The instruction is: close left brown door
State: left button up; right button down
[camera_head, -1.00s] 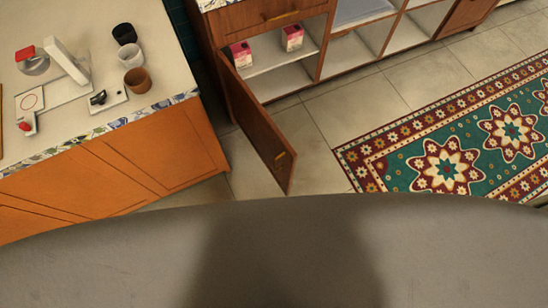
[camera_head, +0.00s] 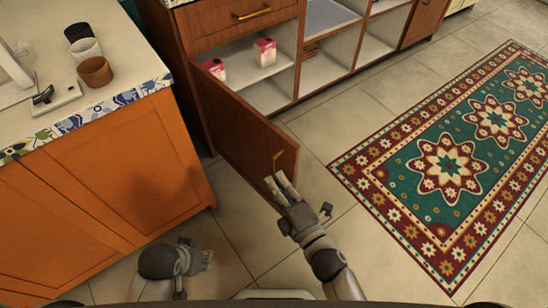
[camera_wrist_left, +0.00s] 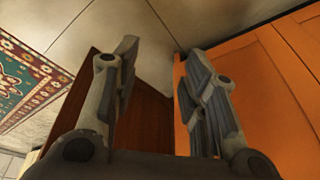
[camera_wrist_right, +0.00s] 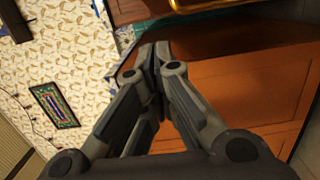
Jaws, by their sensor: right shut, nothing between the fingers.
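The brown door (camera_head: 243,125) stands wide open, swung out from the lower brown cabinet. Its handle (camera_head: 278,157) is near the free edge. My right gripper (camera_head: 277,186) is just below the handle at the door's free edge; whether it touches the door is unclear. In the right wrist view its fingers (camera_wrist_right: 155,52) are closed together and empty, with a gold piece (camera_wrist_right: 205,4) beyond them. My left gripper (camera_head: 207,258) is low, between the orange cabinet and the door. In the left wrist view its fingers (camera_wrist_left: 155,62) are apart and empty, with a brown panel (camera_wrist_left: 146,115) behind.
The orange cabinet (camera_head: 140,170) with its white counter stands close on the left. Pink-and-white boxes (camera_head: 265,51) sit inside the open cabinet. A drawer (camera_head: 240,22) is above. A patterned rug (camera_head: 450,165) covers the floor at right; bare tiles lie between.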

pick_arm(q)
jog(key=shift+w+b+v, duration=0.15)
jog(key=shift+v, duration=0.6)
jog(key=shift+w+b+v, duration=0.15)
jog(key=shift+v, duration=0.55)
pick_arm(e)
send_over(271, 145)
jog(key=s, duration=0.5)
jog(key=shift+a, duration=0.1)
pick_arm(q)
jog(key=shift+r, duration=0.1)
pick_arm(e)
jog(key=shift+w, duration=0.15)
